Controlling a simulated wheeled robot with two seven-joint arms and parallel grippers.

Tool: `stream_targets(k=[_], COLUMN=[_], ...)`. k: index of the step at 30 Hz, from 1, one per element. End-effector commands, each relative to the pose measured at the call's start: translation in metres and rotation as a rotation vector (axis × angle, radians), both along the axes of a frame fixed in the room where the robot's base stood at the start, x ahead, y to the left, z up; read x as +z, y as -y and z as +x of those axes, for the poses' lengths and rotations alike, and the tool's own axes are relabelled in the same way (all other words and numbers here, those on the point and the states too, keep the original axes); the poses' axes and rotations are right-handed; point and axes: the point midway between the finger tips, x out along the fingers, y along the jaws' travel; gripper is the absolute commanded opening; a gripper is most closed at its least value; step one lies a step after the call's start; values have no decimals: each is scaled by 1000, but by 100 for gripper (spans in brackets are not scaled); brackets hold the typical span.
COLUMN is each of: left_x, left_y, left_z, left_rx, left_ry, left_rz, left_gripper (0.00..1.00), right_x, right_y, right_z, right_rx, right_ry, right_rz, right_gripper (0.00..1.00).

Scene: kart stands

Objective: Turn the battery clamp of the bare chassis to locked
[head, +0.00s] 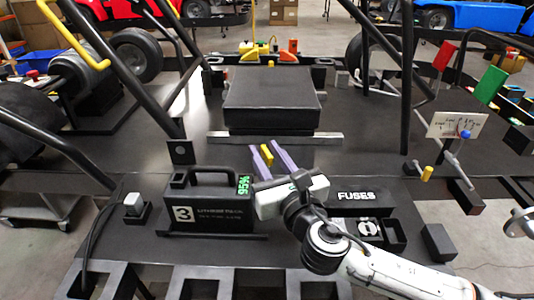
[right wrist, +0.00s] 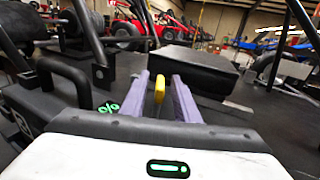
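The battery pack (head: 205,212), black with a carry handle, a "3" and a green 95% display, stands at the front of the bare chassis (head: 350,160). A small yellow grip (head: 267,155), apparently the battery clamp's handle, stands right of the pack. My right gripper (head: 264,148) has its two purple fingers on either side of this grip. In the right wrist view the yellow grip (right wrist: 159,90) stands between the fingertips (right wrist: 161,77), with gaps on both sides. The clamp's base is hidden behind my gripper body. My left gripper is not in view.
A fuse box (head: 357,197) sits right of my right gripper. A black raised block (head: 272,100) lies behind it. Black frame tubes (head: 407,80) rise on both sides. A yellow-capped lever (head: 427,173) and a paper card (head: 457,125) are at the right.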

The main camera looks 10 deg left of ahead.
Motion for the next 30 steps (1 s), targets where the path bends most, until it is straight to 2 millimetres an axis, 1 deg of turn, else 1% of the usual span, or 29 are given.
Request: stream_targets(k=[5,8,11,18,21,25,30], left_x=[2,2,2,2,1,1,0], left_y=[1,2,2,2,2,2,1], left_z=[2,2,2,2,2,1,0], left_rx=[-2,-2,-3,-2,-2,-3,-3], left_ry=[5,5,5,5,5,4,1], left_rz=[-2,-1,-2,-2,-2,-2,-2], left_gripper=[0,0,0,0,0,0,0], right_x=[0,-1,-1,-1,-1,0,0], right_y=[1,4,12,36,43,49,51], right_z=[-1,-8,-22,-63,-77,-87,-90], right_rx=[1,1,2,1,1,0,0], right_ry=[-1,-2,-3,-3,-2,0,0], right_rz=[0,1,1,1,0,0,0], right_gripper=[28,28,28,28,28,28,28])
